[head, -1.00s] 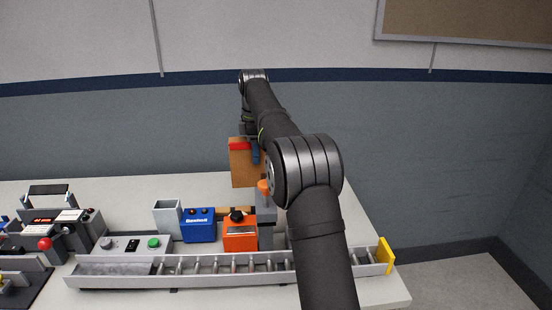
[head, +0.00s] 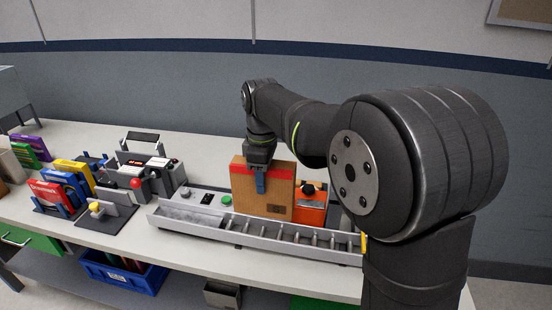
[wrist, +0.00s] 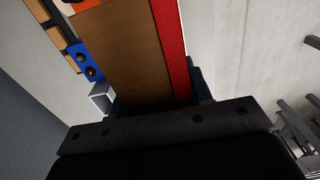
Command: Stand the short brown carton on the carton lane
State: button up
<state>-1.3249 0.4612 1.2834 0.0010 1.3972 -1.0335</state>
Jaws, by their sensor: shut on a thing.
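The brown carton (head: 250,200) has a red band along its top and a small dark label near its lower edge. My gripper (head: 260,181) is shut on it from above, with a blue finger across its front face. I cannot tell for certain which surface is the carton lane; a roller track (head: 260,236) with metal side walls runs along the table's front.
Machines with a red knob (head: 136,183) and several coloured cartons (head: 62,186) stand farther left. A blue bin (head: 122,272) is below the table.

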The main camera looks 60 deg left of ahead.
aim_at(263, 204)
jog(key=shift+s+d+f, duration=0.15)
jog(key=shift+s+f, duration=0.05)
jog(key=shift+f, duration=1.15)
jog(key=shift+s+d+f, duration=0.1)
jog(key=shift+s+f, duration=0.1)
jog(key=shift+f, duration=1.1)
jog(key=shift+f, duration=0.1)
jog(key=shift+f, duration=1.65)
jog(key=o, duration=1.1)
jog(key=shift+o, duration=0.3)
jog(key=o, duration=0.3)
jog(key=shift+r, duration=0.15)
